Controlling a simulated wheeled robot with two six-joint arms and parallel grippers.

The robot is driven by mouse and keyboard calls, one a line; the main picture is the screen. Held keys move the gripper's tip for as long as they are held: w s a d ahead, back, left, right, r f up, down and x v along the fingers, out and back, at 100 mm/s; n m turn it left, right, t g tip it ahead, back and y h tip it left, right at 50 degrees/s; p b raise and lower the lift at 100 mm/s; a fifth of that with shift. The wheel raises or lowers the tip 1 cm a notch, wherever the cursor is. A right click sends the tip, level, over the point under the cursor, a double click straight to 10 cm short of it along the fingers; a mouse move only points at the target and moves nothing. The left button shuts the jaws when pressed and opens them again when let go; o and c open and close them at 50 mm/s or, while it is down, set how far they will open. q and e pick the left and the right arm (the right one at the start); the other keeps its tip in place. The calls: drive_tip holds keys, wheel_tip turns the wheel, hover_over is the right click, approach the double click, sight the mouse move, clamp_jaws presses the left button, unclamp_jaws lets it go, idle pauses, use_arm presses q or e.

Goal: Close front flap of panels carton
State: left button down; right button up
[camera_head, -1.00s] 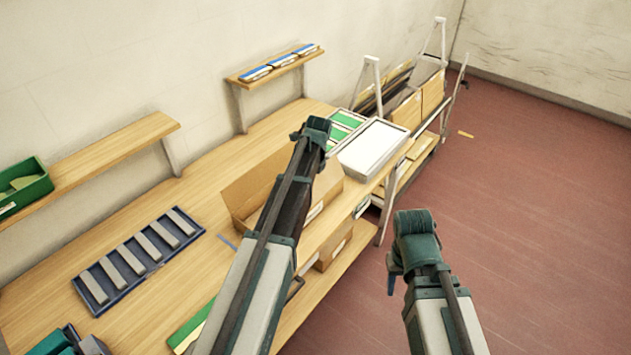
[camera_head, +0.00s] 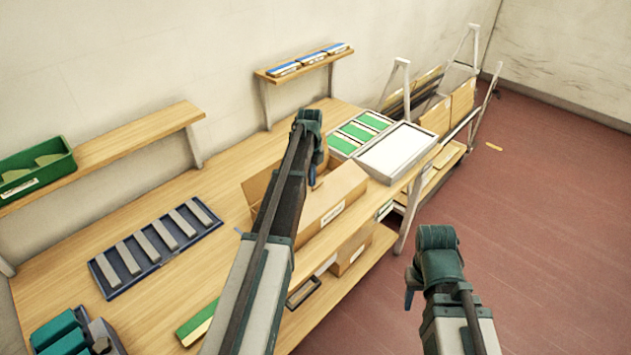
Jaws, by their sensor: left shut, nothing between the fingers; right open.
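The panels carton (camera_head: 345,193) is a brown cardboard box with a white label on its front side, standing on the wooden bench. My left arm crosses in front of it and hides much of its top and left part. A raised flap shows at its left, beside my arm; I cannot tell how the front flap lies. My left gripper (camera_head: 311,172) is over the carton, its fingers pointing down, shut and empty; contact with the cardboard cannot be made out. My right gripper (camera_head: 409,298) is open and empty, out over the red floor to the right of the bench.
A white tray (camera_head: 428,133) and a tray with green panels (camera_head: 341,143) stand behind the carton. A blue rack of grey bars (camera_head: 117,293) lies left. A green bin (camera_head: 62,160) sits on the wall shelf. A cart with cartons stands beyond the bench.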

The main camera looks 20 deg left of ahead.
drive_tip(key=shift+f+b, duration=0.3)
drive_tip(key=shift+f, duration=0.15)
idle(0.3)
drive_tip(key=shift+r, duration=0.1)
idle(1.1)
drive_tip(key=shift+r+p, duration=0.7)
drive_tip(key=shift+p, duration=0.1)
